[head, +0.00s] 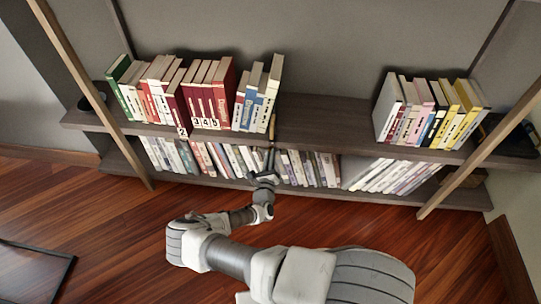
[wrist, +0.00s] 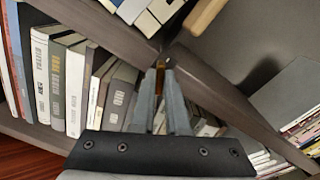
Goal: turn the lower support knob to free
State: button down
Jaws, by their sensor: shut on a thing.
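My gripper (head: 269,150) reaches the front of the shelf wall, just below the edge of the upper shelf. In the wrist view my gripper (wrist: 164,68) has its two grey fingers close together, shut on a small orange-brown piece, which I take to be the lower support knob (wrist: 159,80). The fingers hide most of it, so its turn position cannot be told. A short wooden bar (head: 272,126) stands above the fingers at the shelf edge. Its end also shows in the wrist view (wrist: 205,15).
The upper shelf (head: 320,134) bears a left row of books with number tags (head: 205,123) and a right group of books (head: 430,110), with a bare stretch between. Books fill much of the lower shelf behind my gripper. Slanted wooden posts (head: 480,155) flank the shelves.

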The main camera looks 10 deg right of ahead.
jog(key=n+b, duration=0.1)
jog(key=n, duration=0.5)
jog(key=n+b, duration=0.1)
jog(key=n, duration=0.5)
jog(key=shift+w+a+f, duration=0.1)
jog(key=shift+f, duration=0.1)
dwell(0.4)
jog(key=c, duration=0.9)
grip_release()
